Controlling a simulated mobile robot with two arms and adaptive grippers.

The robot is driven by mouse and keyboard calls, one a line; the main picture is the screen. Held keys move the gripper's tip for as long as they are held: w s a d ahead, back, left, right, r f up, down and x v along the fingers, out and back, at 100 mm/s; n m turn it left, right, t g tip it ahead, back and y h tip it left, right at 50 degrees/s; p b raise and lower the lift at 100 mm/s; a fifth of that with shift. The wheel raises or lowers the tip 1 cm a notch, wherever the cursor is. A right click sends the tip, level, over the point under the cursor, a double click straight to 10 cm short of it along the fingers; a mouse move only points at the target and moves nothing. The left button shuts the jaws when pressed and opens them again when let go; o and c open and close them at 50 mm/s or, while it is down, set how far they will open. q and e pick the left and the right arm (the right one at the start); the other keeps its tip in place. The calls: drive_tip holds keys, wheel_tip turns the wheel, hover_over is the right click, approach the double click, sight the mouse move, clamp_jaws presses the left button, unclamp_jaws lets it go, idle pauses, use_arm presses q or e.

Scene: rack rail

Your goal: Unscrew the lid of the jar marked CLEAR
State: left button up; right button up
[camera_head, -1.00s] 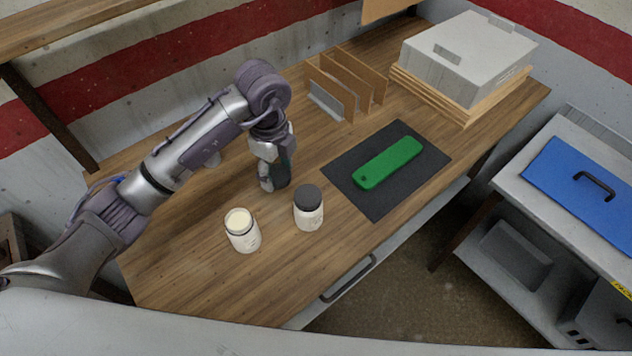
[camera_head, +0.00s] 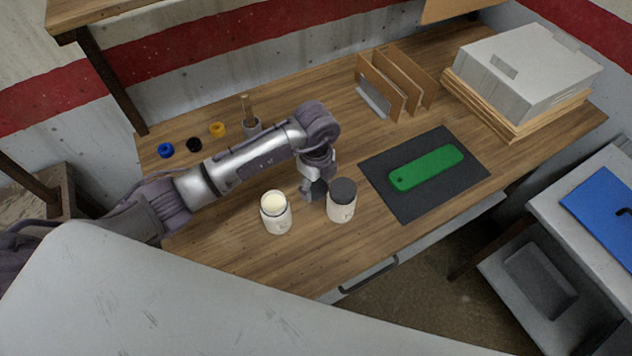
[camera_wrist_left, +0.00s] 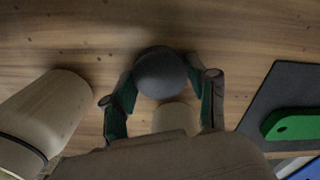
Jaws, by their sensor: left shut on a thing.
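A pale jar with a dark grey lid (camera_head: 341,200) stands upright on the wooden table. A second pale jar (camera_head: 276,218) with a cream top stands to its left. Markings on the jars are too small to read. My left gripper (camera_head: 325,190) is at the back left of the dark-lidded jar. In the left wrist view my left gripper (camera_wrist_left: 163,90) has one finger on each side of the dark lid (camera_wrist_left: 160,72) and is shut on it. The cream-topped jar also shows there at the left (camera_wrist_left: 45,115). My right gripper is not in view.
A green case (camera_head: 427,168) lies on a black mat (camera_head: 405,208) to the right. Wooden dividers (camera_head: 385,90) and a grey box (camera_head: 530,70) stand behind. Blue, black and yellow rings (camera_head: 217,130) and a small cup (camera_head: 251,127) are at the back left.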

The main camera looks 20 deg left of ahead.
sight(316, 187)
use_arm(q)
drive_tip(key=shift+f, duration=0.15)
drive_tip(key=o, duration=1.3)
drive_tip(key=shift+r, duration=0.3)
wheel_tip(316, 187, up, 12)
drive_tip(key=b, duration=0.2)
drive_tip(key=shift+b, duration=0.4)
